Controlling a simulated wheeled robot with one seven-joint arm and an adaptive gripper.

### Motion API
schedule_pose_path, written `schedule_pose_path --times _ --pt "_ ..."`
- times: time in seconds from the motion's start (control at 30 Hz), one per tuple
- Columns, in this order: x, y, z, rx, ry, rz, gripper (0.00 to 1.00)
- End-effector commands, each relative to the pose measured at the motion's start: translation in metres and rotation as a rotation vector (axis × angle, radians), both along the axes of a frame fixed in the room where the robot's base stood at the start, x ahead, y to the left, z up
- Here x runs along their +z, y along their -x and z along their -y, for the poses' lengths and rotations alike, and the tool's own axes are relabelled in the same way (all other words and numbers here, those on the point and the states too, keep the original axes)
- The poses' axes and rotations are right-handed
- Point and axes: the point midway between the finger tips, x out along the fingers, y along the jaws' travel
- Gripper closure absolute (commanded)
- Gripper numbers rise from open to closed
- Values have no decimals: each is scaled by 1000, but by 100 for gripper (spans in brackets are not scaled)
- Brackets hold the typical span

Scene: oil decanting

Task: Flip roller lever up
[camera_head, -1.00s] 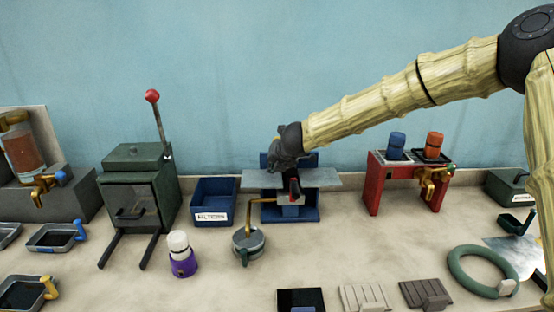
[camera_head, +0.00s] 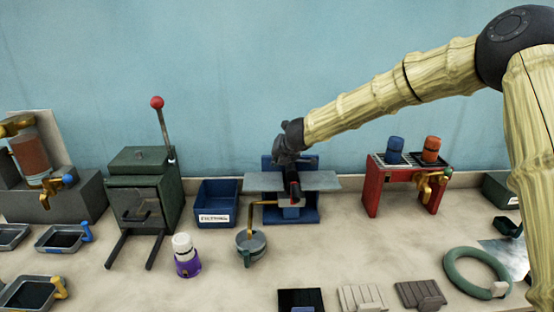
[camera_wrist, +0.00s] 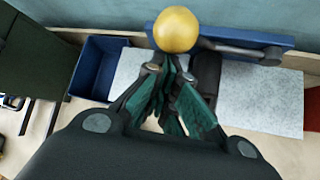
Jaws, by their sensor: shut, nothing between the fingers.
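The roller device stands against the wall in the head view, with a blue frame (camera_head: 308,214) and a pale flat plate (camera_head: 322,181). In the wrist view, a lever with a yellow ball knob (camera_wrist: 174,29) lies across the blue frame (camera_wrist: 272,36). My gripper (camera_wrist: 172,68) is shut, with nothing between its green-padded fingers. Its fingertips appear just below the ball in that view; I cannot tell whether they touch. In the head view my gripper (camera_head: 288,165) is over the device and hides the lever.
A blue bin (camera_head: 216,204) and a green press (camera_head: 142,195) with a red-knobbed lever stand to the left. A metal pot (camera_head: 251,245) sits in front under a brass pipe. A red stand (camera_head: 372,190) with blue and orange caps is to the right.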

Motion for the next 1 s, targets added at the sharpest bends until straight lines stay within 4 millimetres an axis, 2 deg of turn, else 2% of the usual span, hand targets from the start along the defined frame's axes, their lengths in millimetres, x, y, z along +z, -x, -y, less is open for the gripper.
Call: schedule_pose_path --times 0.57,1.0 --pt "11 -1 6 -2 -69 2 100" --pt "26 -2 14 -4 -166 6 100"
